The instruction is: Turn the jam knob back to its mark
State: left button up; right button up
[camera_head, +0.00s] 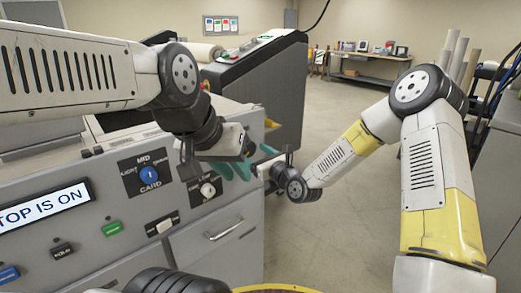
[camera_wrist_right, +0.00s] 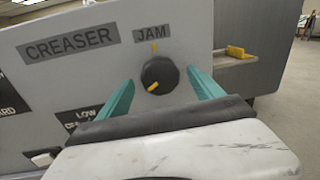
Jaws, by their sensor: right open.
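The jam knob (camera_wrist_right: 159,76) is a round black knob under the label JAM in the right wrist view. Its yellow pointer aims down and left. A yellow mark (camera_wrist_right: 154,47) sits on the panel straight above the knob, so pointer and mark are well apart. My right gripper (camera_wrist_right: 160,80) is open, with one teal finger on each side of the knob; I see no clear contact. In the head view my right gripper (camera_head: 267,160) is at the machine's right end, and the knob is not discernible there. My left gripper (camera_head: 233,172) has its teal fingers apart, in front of the panel.
The grey panel carries a blue MID CARD knob (camera_head: 149,174), a white knob (camera_head: 208,190), a lit display (camera_head: 45,207) and several buttons. A yellow handle (camera_wrist_right: 239,52) is right of the jam knob. Open floor (camera_head: 340,235) lies right of the machine.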

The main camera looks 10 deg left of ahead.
jog(key=shift+x, duration=1.05)
jog(key=shift+c, duration=0.5)
jog(key=c, duration=1.3)
jog(key=shift+o, duration=0.2)
